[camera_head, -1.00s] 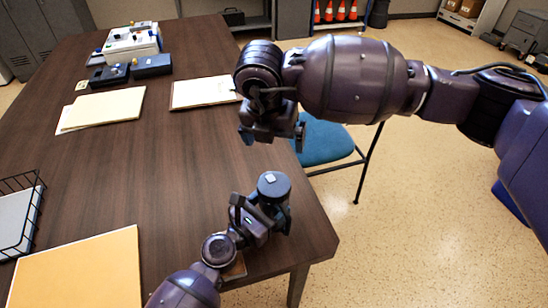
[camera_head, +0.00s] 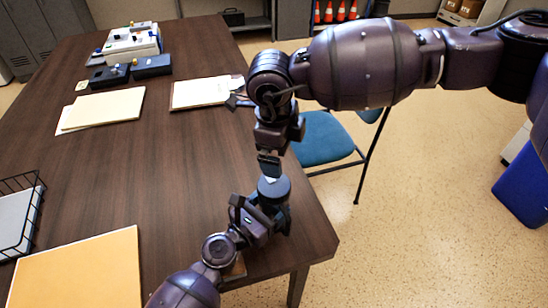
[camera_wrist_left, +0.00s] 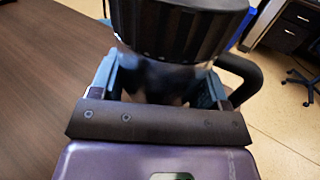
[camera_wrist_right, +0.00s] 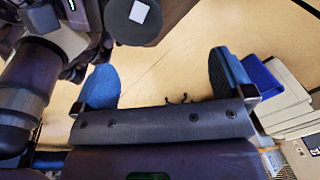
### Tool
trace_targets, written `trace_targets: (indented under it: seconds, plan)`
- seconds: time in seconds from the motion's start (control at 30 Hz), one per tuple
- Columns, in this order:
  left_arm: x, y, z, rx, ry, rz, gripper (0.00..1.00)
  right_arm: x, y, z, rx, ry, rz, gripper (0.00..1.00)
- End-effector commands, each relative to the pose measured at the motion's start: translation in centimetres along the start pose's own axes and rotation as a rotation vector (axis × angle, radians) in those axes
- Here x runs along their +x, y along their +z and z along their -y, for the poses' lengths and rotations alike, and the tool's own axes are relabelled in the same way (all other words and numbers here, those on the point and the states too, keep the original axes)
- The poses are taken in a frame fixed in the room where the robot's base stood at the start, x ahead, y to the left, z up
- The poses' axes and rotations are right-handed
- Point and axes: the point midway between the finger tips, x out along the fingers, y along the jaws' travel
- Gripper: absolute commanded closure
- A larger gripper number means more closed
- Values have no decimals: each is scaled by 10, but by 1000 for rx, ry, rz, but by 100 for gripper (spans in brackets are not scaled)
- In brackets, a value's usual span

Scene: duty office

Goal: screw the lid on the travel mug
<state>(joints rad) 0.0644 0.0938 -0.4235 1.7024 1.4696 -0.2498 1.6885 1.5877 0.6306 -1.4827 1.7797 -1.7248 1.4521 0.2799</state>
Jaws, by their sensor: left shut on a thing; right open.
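The travel mug (camera_wrist_left: 165,76) is held upright between the fingers of my left gripper (camera_wrist_left: 160,88), near the table's right edge. Its dark handle (camera_wrist_left: 242,76) sticks out to the right in the left wrist view. The black ribbed lid (camera_wrist_left: 180,28) sits on top of the mug; I cannot tell how tightly. A pale square marks the lid's top (camera_wrist_right: 138,12). My right gripper (camera_head: 268,162) is open and empty, just above and behind the lid in the head view. In the right wrist view the lid is at the top, outside the gap between the fingers (camera_wrist_right: 165,82).
The dark wooden table (camera_head: 150,180) holds folders (camera_head: 80,270), papers (camera_head: 105,106), a wire tray (camera_head: 20,215) and a switch box (camera_head: 132,42). A blue chair (camera_head: 322,140) stands beyond the right edge. A blue bin (camera_head: 522,190) stands on the floor at right.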

Motion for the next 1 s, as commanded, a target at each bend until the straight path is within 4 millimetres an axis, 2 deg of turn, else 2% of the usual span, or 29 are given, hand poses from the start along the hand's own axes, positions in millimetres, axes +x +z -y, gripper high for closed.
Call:
trace_targets:
  seconds: [0.3,0.6,0.8,1.0]
  plan:
    - [0,-1,0,1,0,-1,97,12,-1,-12,-447,65,36,1]
    - [0,0,0,1,0,-1,97,12,6,-20,-844,84,110,1]
    - [0,0,0,1,0,-1,97,12,8,-21,-1010,74,134,1]
    - [0,0,0,1,0,-1,97,12,9,-21,-1064,71,137,1]
